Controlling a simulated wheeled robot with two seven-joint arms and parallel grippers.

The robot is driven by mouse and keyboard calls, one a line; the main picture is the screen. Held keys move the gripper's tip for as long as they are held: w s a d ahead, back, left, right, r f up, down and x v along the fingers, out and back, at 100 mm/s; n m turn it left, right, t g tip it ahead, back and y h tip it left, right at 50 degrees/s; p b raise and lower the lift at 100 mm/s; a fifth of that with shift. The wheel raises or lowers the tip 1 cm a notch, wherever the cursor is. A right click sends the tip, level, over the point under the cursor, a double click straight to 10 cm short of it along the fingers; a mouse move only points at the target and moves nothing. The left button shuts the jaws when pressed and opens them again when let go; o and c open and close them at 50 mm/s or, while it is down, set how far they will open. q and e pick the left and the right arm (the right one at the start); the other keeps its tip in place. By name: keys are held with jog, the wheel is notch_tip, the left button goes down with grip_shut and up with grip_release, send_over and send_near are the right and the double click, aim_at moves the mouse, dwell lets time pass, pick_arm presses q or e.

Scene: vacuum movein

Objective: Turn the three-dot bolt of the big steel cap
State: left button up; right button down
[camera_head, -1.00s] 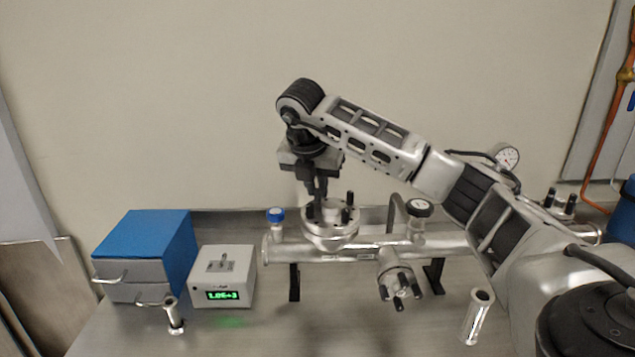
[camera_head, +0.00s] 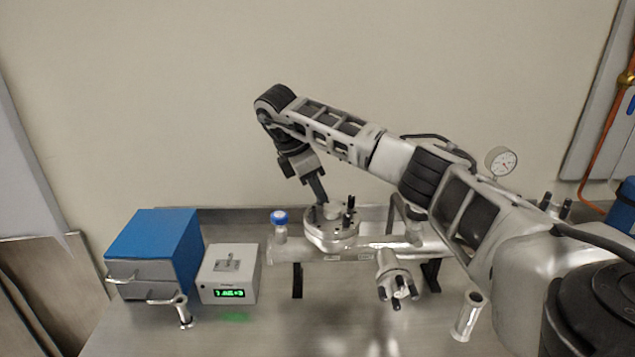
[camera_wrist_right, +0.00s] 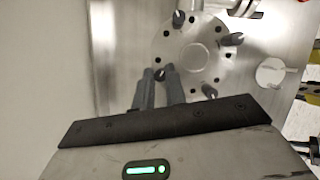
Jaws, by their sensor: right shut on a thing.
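The big steel cap (camera_head: 345,238) is a round flange on top of the horizontal steel pipe, with dark bolts standing around its rim. It also shows in the wrist view (camera_wrist_right: 197,57) with several bolts around a central disc. My right gripper (camera_head: 324,201) reaches down at a tilt to the cap's rim. In the wrist view its fingers (camera_wrist_right: 159,80) are shut on a dark bolt (camera_wrist_right: 160,74) at the rim. The dots on the bolts are too small to read, so I cannot tell which bolt this is. My left gripper is not in view.
A blue-topped drawer box (camera_head: 155,245) and a grey meter with a green display (camera_head: 229,275) stand left. A blue-knobbed valve (camera_head: 280,218), a bolted side port (camera_head: 395,275) and a gauge (camera_head: 501,161) are around the pipe. A short steel tube (camera_head: 468,315) stands at front right.

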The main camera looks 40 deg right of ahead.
jog(key=m, duration=0.2)
jog(key=m+g+y, duration=0.1)
jog(key=m, duration=0.1)
jog(key=shift+w+d+m, duration=0.1)
jog(key=shift+w+m, duration=0.05)
jog(key=shift+m, duration=0.25)
dwell(0.4)
jog(key=c, duration=1.4)
grip_release()
jog(key=shift+c, duration=0.2)
jog(key=shift+r, duration=0.1)
jog(key=v, duration=1.2)
jog(key=shift+w+d, duration=0.2)
